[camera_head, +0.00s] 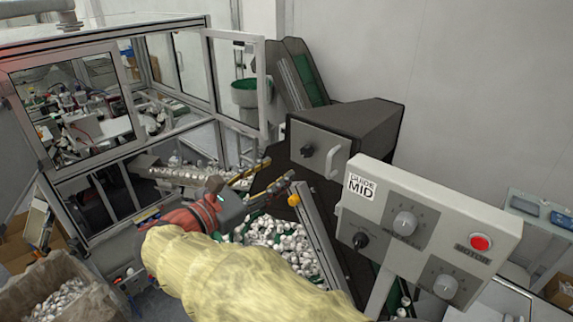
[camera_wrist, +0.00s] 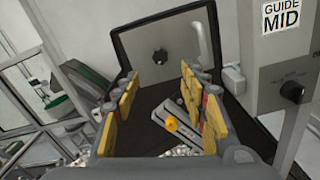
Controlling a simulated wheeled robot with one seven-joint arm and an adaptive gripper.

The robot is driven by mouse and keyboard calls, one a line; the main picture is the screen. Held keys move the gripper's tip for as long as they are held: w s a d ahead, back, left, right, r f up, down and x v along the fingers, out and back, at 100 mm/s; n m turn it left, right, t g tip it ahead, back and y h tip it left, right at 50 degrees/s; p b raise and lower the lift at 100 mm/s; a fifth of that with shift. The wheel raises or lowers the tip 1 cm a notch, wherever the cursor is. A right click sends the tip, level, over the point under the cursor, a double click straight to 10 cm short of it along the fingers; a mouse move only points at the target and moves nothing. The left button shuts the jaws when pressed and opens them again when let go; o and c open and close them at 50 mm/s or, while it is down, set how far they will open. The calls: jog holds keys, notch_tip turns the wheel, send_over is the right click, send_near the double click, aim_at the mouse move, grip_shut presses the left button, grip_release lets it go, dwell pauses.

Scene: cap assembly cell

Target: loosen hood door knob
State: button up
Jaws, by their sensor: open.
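The hood door (camera_head: 318,148) is a grey panel on the front of a dark hood. A black round knob (camera_head: 307,150) sits on its left part, with a white bar handle (camera_head: 332,162) to the right. In the wrist view the knob (camera_wrist: 160,56) shows beyond the fingertips, roughly centred between them, and the handle (camera_wrist: 202,40) is at upper right. My gripper (camera_head: 274,173) is open and empty, below and left of the knob, apart from it. Its yellow-padded fingers (camera_wrist: 160,80) are spread wide. The door looks closed.
A control box (camera_head: 430,215) marked GUIDE MID, with dials and a red button, stands close on the right. A metal rail with an orange knob (camera_head: 294,201) and a bin of white caps (camera_head: 275,240) lie below. A glazed machine frame (camera_head: 213,85) is on the left.

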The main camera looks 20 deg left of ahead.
jog(key=shift+v, duration=1.2)
